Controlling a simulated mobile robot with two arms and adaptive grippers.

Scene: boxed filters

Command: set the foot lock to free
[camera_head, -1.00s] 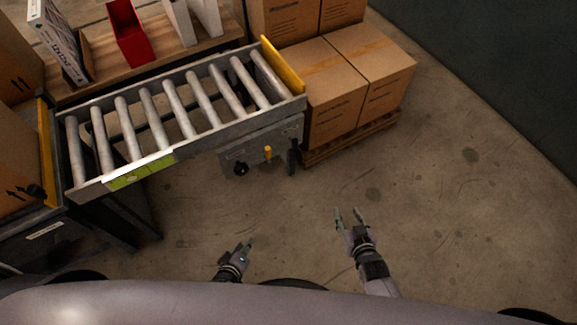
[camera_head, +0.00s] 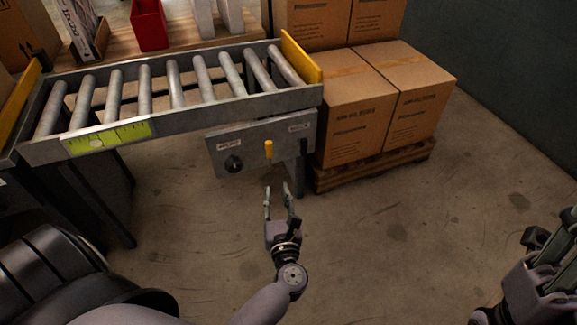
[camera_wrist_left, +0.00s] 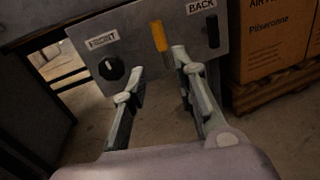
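A grey control panel (camera_head: 262,146) hangs under the roller conveyor's near rail. It carries a black round knob (camera_head: 233,164) on the left, an upright yellow lever (camera_head: 268,150) in the middle and a dark upright part at the right. I cannot tell which is the foot lock. My left gripper (camera_head: 278,190) is open and empty, just below and in front of the panel. My right gripper (camera_head: 535,245) is partly cut off.
The roller conveyor (camera_head: 175,112) runs above the panel, with a dark leg beside the panel's right end. Cartons (camera_head: 355,120) stand on a wooden pallet (camera_head: 375,165) to the right. The concrete floor in front is clear.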

